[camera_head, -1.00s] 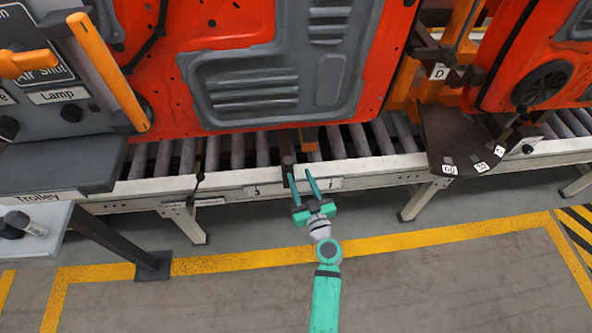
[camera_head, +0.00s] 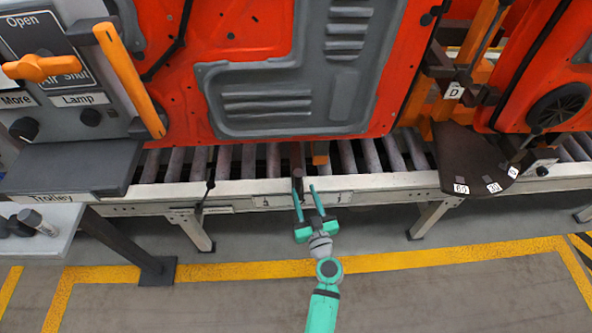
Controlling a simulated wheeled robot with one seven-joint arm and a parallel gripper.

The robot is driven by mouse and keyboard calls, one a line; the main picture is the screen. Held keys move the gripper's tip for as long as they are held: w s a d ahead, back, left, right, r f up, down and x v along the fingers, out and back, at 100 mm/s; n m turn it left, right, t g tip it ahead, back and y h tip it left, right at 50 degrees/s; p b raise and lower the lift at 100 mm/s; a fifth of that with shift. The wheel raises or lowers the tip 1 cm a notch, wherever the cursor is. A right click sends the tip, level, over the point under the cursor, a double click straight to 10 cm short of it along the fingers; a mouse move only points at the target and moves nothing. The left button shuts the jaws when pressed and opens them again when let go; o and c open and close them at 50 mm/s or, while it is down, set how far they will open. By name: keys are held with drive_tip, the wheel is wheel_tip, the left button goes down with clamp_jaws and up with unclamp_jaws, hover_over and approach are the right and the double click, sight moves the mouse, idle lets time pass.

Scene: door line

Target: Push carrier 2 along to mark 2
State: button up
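A large orange-red door panel (camera_head: 225,45) with a grey inner section stands above the roller conveyor. An orange tab (camera_head: 320,155) shows below its lower edge, with a dark upright post (camera_head: 297,160) just to the left. I cannot read a carrier number on either. Small white labels sit on the conveyor's front rail, a left one (camera_head: 268,200) and a right one (camera_head: 335,197); their figures are too small to read surely. My gripper (camera_head: 304,189) is open, its two green fingers pointing at the rail. The left fingertip is close below the post; I cannot tell whether they touch.
A grey control box (camera_head: 65,90) with orange handles and a trolley shelf (camera_head: 70,168) stand at the left. A dark plate (camera_head: 475,165) marked 60, 30 and 0 juts out at the right, near a second orange door (camera_head: 540,60). The floor in front (camera_head: 440,300) is clear.

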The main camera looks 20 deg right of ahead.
drive_tip(key=shift+w+a, duration=0.1)
drive_tip(key=shift+w, duration=0.55)
drive_tip(key=w, duration=0.9)
drive_tip(key=shift+w, duration=0.35)
clamp_jaws()
